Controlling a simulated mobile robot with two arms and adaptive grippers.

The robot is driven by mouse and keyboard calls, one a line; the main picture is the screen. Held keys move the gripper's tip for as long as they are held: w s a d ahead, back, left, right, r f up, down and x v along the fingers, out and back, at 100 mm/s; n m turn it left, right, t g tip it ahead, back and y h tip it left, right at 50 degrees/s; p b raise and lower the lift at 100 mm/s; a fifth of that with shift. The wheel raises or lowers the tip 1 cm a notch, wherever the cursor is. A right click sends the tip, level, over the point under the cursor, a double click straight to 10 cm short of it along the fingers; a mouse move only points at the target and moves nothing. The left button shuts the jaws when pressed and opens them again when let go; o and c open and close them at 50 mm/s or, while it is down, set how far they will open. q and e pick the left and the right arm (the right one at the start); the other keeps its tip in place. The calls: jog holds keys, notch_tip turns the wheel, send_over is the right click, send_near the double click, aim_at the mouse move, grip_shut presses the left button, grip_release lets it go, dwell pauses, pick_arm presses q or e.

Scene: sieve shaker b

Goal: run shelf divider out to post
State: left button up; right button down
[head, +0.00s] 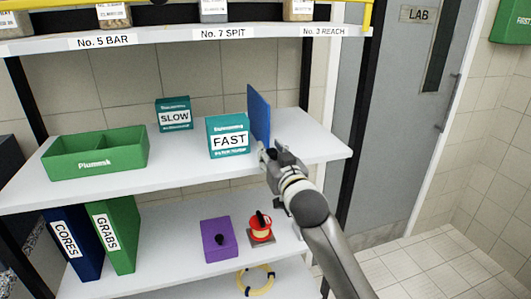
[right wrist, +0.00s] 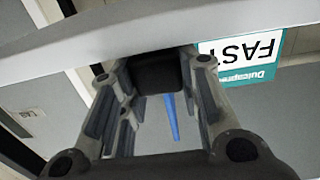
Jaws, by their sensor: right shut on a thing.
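The shelf divider is an upright blue panel (head: 259,114) on the white middle shelf, just right of the FAST box. In the right wrist view it shows as a thin blue strip (right wrist: 171,118). My right gripper (head: 270,157) is at the divider's front edge, low near the shelf surface. In the right wrist view its fingers (right wrist: 155,78) are closed around a dark block in line with the divider. The gripper hides the divider's lower front part. A black post (head: 353,115) stands at the shelf's right end, clear of the divider. My left gripper is not in view.
The FAST box (head: 229,137) stands close left of the divider; a SLOW box (head: 174,114) and green bin (head: 96,153) are farther left. The shelf right of the divider is clear. Below are binders, a purple box (head: 219,240) and a red spool (head: 260,229).

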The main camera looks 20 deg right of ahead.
aim_at(328, 153)
jog(key=d+p, duration=0.2)
jog(key=d, duration=1.4)
jog(key=shift+d, duration=0.4)
jog(key=c, duration=1)
grip_release()
jog(key=shift+c, duration=0.2)
jog(key=shift+s, duration=0.1)
jog(key=s, duration=1.2)
jog(key=shift+w, duration=0.1)
